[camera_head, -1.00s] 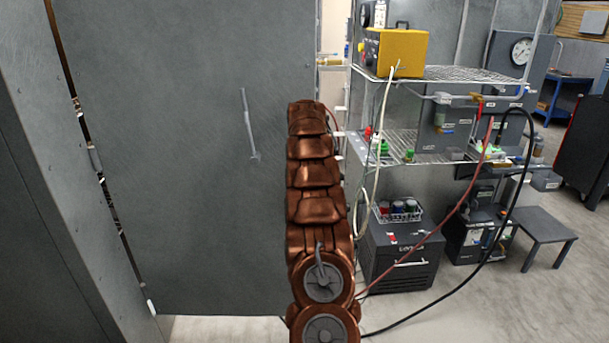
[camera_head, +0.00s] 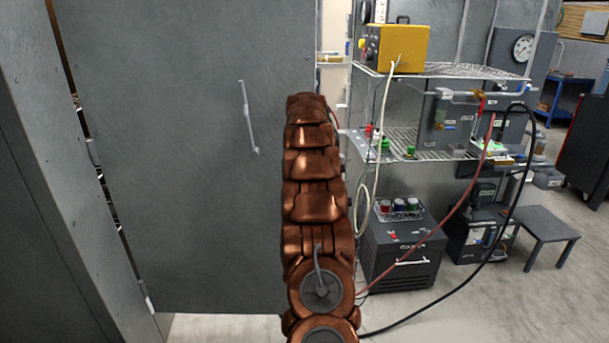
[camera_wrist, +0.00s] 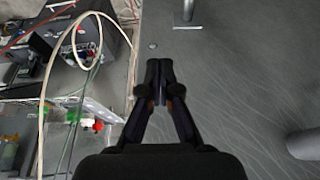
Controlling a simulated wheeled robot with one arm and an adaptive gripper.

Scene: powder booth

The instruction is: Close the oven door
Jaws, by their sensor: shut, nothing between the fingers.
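The oven door (camera_head: 180,180) is a large grey metal panel with a slim vertical bar handle (camera_head: 248,118) near its right side. A narrow gap with hinge-like fittings runs down its left edge, beside the grey oven frame (camera_head: 40,150). In the head view my copper arm overlaps the door's right edge and hides my gripper. In the wrist view my gripper (camera_wrist: 159,68) is shut and empty, its tips over the door's face (camera_wrist: 235,80) near its edge. Whether they touch the door I cannot tell.
To the right stands a wire shelf (camera_head: 450,72) with a yellow box (camera_head: 396,50), and bottles and a dark unit (camera_head: 400,262) below. A red and a black hose hang close to my arm. Floor is clear at the lower right.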

